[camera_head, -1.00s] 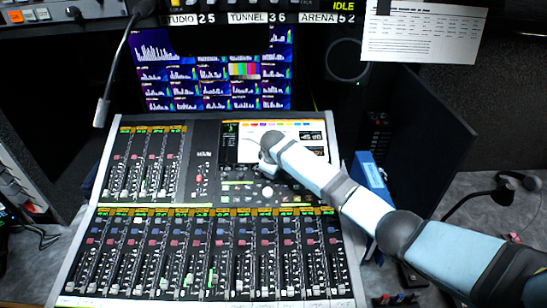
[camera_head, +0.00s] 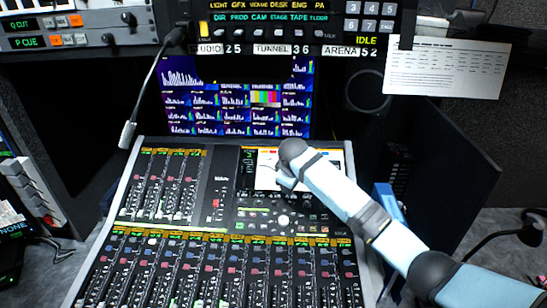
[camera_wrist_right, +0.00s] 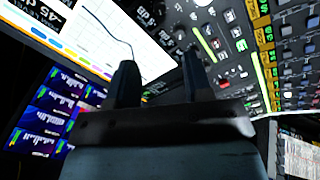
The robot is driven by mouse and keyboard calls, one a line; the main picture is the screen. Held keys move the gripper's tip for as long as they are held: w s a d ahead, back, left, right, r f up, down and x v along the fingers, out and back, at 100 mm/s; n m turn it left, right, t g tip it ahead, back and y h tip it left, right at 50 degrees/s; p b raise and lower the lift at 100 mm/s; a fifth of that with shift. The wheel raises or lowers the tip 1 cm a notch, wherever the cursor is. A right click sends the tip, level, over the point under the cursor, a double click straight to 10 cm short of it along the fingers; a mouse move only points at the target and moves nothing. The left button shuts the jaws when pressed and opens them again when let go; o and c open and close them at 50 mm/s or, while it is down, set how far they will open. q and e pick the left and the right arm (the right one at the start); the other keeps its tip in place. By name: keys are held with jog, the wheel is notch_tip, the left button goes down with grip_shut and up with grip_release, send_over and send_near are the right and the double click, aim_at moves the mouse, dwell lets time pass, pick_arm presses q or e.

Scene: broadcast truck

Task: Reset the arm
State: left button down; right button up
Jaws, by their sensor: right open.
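My right arm comes in from the lower right in the head view, and its gripper (camera_head: 284,178) is over the upper right part of the mixing console (camera_head: 128,222), in front of its small screen (camera_head: 266,170). In the right wrist view the two dark fingers of my right gripper (camera_wrist_right: 160,82) stand apart with nothing between them. The console's screen (camera_wrist_right: 120,38) and its knobs and buttons lie beyond the fingers. I cannot tell how far the fingertips are from the console surface. My left gripper is out of view.
A paper sheet (camera_head: 446,66) hangs at the upper right. A blue box (camera_head: 388,202) and a headset (camera_head: 500,238) are at the right.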

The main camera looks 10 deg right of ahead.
jog(key=s+a+f+m+y, duration=0.15)
jog(key=s+f, duration=0.35)
jog(key=s, duration=0.5)
jog(key=s+a+f+y, duration=0.15)
jog(key=s+f, duration=0.35)
jog(key=s, duration=0.5)
jog(key=s+d+r+m, duration=0.1)
jog(key=s+d+m, duration=0.15)
jog(key=s, duration=0.65)
jog(key=s+d+r+m+h, duration=0.1)
jog(key=s+d, duration=0.2)
jog(key=s, duration=0.6)
jog(key=s+d+r+m, duration=0.2)
jog(key=s+d, duration=0.1)
jog(key=s, duration=0.7)
jog(key=w+a+f+t, duration=0.2)
jog(key=f, duration=0.1)
jog(key=w+a+f+t+y+p, duration=0.1)
jog(key=w+a+f+t, duration=0.1)
jog(key=f, duration=0.2)
jog(key=w+a+f+n+t+y+p, duration=0.1)
jog(key=w+a+f, duration=0.1)
jog(key=f, duration=0.2)
jog(key=shift+w+a+t, duration=0.1)
jog(key=shift+a+t, duration=0.15)
jog(key=shift+t, duration=0.15)
jog(key=shift+a+f+t+y, duration=0.2)
jog(key=shift+f+t+y, duration=0.1)
jog(key=shift+t, duration=0.1)
